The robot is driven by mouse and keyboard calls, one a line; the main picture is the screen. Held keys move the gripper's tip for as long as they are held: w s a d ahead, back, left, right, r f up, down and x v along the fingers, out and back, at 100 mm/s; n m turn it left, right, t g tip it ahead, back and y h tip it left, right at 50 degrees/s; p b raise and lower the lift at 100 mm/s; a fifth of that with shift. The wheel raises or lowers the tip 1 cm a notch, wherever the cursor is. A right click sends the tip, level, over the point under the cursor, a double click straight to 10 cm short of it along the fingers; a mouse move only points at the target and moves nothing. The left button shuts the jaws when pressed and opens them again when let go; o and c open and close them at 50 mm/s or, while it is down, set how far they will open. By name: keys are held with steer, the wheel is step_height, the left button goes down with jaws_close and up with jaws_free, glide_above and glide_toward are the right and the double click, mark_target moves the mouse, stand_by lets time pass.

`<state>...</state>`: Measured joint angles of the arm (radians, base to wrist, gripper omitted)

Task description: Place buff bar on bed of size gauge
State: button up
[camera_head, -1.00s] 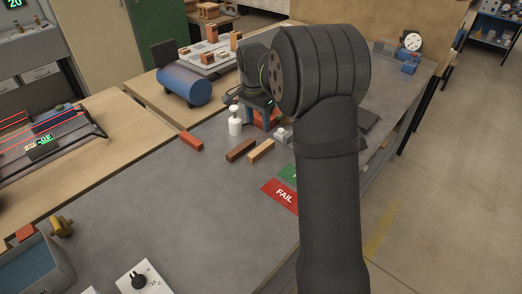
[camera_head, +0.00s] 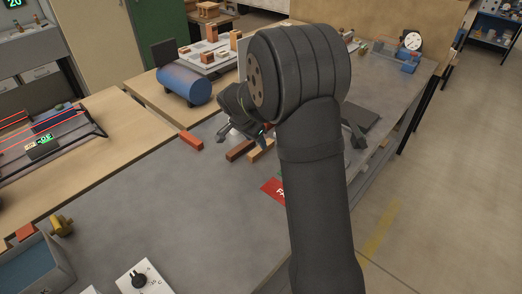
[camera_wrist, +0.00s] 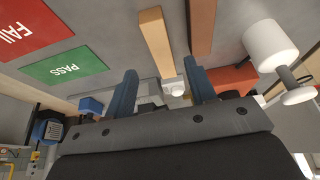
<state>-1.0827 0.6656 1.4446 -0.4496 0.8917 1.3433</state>
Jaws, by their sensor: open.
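The buff bar (camera_head: 261,150) lies on the grey bench beside a darker brown bar (camera_head: 239,150). In the wrist view the buff bar (camera_wrist: 156,40) is beyond my fingertips, with the brown bar (camera_wrist: 202,25) to its right. My gripper (camera_head: 244,131) is above the bench near both bars. In the wrist view my gripper (camera_wrist: 160,70) is open and nothing is held between its dark blue fingers. A grey device with a small white part (camera_wrist: 173,87) shows partly between the fingers; I cannot tell whether it is the size gauge. My arm hides much of that area in the head view.
A red FAIL card (camera_wrist: 28,22) and green PASS card (camera_wrist: 66,66) lie left of the buff bar. A white bottle (camera_wrist: 270,45) and an orange-red block (camera_wrist: 232,78) are on the right. An orange-red bar (camera_head: 191,140) lies apart. The front bench is mostly clear.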

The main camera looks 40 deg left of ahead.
mark_target(261, 150)
steer(key=shift+w+x, duration=0.1)
steer(key=shift+x, duration=1.4)
steer(key=shift+w+x, duration=0.15)
steer(key=shift+x, duration=1.3)
steer(key=shift+a+r, duration=0.1)
steer(key=shift+r, duration=0.05)
jaws_close()
